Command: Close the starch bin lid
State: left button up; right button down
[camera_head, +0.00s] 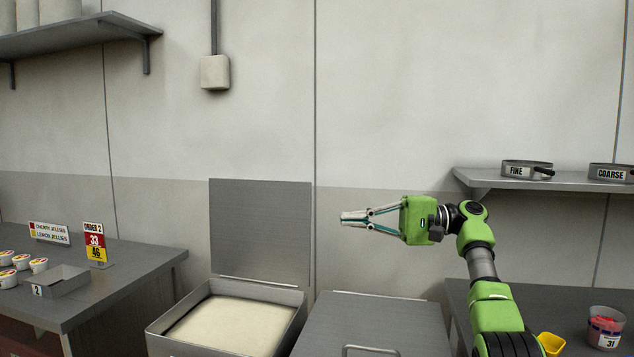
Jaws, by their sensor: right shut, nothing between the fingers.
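The starch bin (285,297) stands low in the middle of the head view, with pale starch (228,326) inside. Its flat grey lid (260,228) is open and stands upright at the back of the bin. My right gripper (346,218) is shut and empty. It points left and appears to the right of the lid's right edge, with a gap between them in the picture. The depth between the gripper and the lid is hard to tell. My left gripper is not in view.
A second bin with a closed grey lid (362,318) and handle stands right of the starch bin. A table (125,282) with cups, a tray and signs is at left. A counter with a red-filled tub (605,327) is at right, below a shelf (560,181) with sieves.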

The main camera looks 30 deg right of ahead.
aim_at(260, 230)
jog(key=i+l, duration=1.15)
